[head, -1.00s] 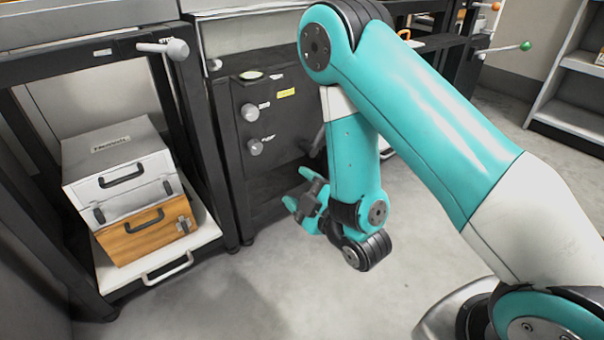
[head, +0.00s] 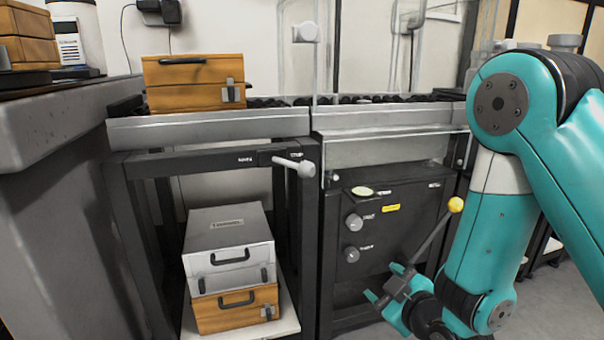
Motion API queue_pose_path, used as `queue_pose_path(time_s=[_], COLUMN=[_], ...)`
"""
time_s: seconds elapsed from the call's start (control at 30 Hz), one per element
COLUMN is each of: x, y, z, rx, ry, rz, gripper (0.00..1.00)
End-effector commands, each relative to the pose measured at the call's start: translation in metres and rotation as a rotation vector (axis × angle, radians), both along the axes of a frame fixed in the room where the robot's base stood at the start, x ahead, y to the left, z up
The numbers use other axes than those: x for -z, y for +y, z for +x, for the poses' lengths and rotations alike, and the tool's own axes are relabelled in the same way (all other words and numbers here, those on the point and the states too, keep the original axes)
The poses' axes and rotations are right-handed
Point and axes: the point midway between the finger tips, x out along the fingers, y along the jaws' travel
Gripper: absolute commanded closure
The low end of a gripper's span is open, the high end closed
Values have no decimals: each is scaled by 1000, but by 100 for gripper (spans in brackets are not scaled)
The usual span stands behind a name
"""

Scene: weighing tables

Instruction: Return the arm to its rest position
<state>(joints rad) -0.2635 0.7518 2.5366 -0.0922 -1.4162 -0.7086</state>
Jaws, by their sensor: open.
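My arm (head: 490,225) is teal and hangs folded at the right of the head view, its lower link pointing down. My gripper (head: 386,290) is at the lower end, in front of the dark control cabinet. Its teal jaws point left and stand open, with nothing seen between them. The gripper's lower parts run towards the bottom edge of the picture.
A wooden case (head: 195,83) stands on the roller table (head: 210,127) at left. A grey case (head: 229,247) sits on another wooden case (head: 236,308) on the shelf below. The control cabinet (head: 395,225) has knobs. A yellow-knobbed lever (head: 456,204) rises beside my arm.

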Motion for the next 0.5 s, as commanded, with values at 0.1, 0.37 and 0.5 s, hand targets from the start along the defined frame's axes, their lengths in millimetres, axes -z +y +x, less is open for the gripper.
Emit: queue_pose_path(time_s=[0.1,0.37,0.5], x=[-57,-156,-209], y=[15,45,50], z=[-5,-68,-121], rx=[-2,-30,-42], ry=[194,666,900], rz=[116,283,290], gripper=[37,37,37])
